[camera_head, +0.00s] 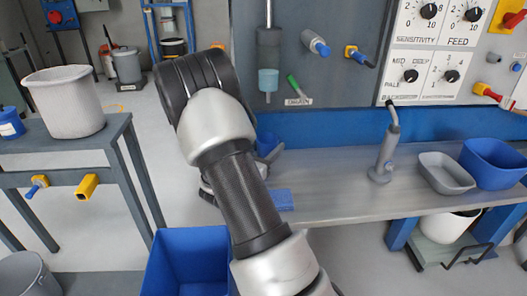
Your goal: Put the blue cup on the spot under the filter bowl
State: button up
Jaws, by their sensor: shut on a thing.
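The blue cup (265,143) shows just right of my arm, above the left end of the metal bench. My gripper (272,157) is mostly hidden behind my own arm; a grey part of it shows beside the cup. It is shut on the cup. The filter bowl (268,80) is a pale blue clear bowl under a grey cylinder on the grey panel, above and behind the cup. A flat blue square (281,199) lies on the bench below the filter bowl, nearer the front; I cannot tell if this is the spot.
The bench (335,185) has clear room in its middle. A grey tap-like fitting (383,160), a grey tray (445,173) and a blue bin (493,163) stand to the right. A blue box (185,265) is below left. A green-handled valve (296,89) juts from the panel.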

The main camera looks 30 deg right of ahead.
jog(key=shift+f, duration=0.15)
jog(key=shift+d+f, duration=0.1)
jog(key=shift+f, duration=0.15)
jog(key=o, duration=1.1)
